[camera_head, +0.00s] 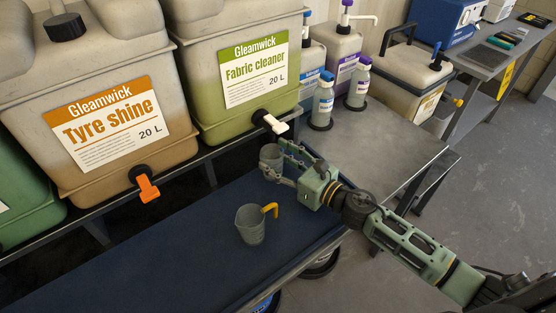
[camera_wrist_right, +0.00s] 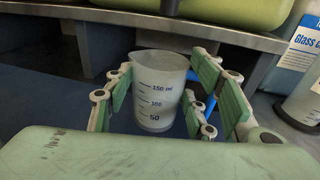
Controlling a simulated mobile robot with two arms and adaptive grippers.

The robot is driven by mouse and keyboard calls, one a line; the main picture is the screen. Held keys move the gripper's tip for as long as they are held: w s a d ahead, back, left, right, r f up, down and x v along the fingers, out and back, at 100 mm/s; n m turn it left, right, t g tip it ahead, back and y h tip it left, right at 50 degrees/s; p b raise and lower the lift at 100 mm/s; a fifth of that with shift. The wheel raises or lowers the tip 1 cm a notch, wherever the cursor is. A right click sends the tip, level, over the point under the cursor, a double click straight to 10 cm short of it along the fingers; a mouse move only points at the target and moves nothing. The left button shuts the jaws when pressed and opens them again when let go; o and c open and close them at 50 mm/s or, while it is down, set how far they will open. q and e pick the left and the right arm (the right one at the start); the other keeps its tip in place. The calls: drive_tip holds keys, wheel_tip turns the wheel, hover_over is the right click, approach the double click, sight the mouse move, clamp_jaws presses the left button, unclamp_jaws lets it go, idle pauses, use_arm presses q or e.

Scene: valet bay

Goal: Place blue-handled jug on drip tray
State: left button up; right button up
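My left gripper is out of view.
A yellow-handled jug (camera_head: 250,225) stands on the blue surface, in front of the held jug.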

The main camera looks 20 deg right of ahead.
drive_tip(key=shift+o, duration=1.3)
drive_tip(key=shift+s, duration=0.1)
drive_tip(key=b+v, duration=0.3)
drive_tip(key=v, duration=0.7)
drive_tip(key=shift+s+d, duration=0.2)
drive_tip(key=shift+s+d+r+b, duration=0.2)
drive_tip(key=shift+s+d+b, duration=0.2)
drive_tip(key=shift+s, duration=0.15)
